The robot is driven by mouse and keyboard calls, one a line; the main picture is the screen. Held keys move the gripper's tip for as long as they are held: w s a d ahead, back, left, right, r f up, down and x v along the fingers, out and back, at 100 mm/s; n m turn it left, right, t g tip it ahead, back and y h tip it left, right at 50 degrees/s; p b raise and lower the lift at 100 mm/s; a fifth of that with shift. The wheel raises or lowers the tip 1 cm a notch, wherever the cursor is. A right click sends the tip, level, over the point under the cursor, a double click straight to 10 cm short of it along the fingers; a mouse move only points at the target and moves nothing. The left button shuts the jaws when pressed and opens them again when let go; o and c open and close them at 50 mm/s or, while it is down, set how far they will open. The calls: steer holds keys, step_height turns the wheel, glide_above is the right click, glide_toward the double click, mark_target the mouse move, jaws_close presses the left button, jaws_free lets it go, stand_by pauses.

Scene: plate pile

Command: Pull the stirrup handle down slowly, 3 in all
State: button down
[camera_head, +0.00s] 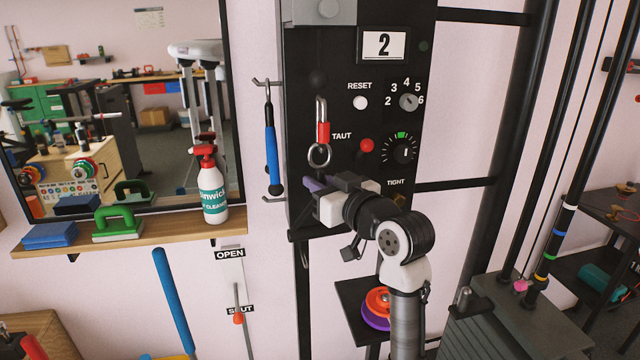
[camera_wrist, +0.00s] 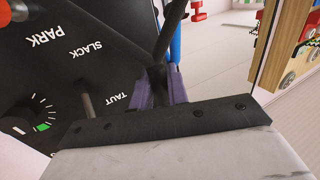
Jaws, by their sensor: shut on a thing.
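The counter display (camera_head: 384,45) on the black machine panel (camera_head: 345,75) reads 2. A metal carabiner with a red sleeve (camera_head: 323,132) and a ring (camera_head: 320,155) hangs on the panel front. My gripper (camera_head: 316,185) is just below the ring, its purple fingertips pointing left. In the wrist view my gripper (camera_wrist: 160,88) is shut on a dark bar, which I take to be the stirrup handle (camera_wrist: 168,38). In the head view the handle is mostly hidden by my gripper and the dark panel.
A blue-handled tool (camera_head: 271,150) hangs left of the panel. A shelf (camera_head: 130,235) holds a spray bottle (camera_head: 212,190). Colored discs (camera_head: 377,308) lie below my arm.

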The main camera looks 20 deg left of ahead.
steer(key=shift+r+p, duration=0.35)
steer(key=shift+r, duration=0.35)
steer(key=shift+r+p, duration=0.9)
steer(key=shift+r, duration=0.35)
steer(key=shift+r+p, duration=0.55)
steer(key=shift+f, duration=0.2)
steer(key=c, duration=1.3)
jaws_free()
steer(key=shift+r, duration=0.1)
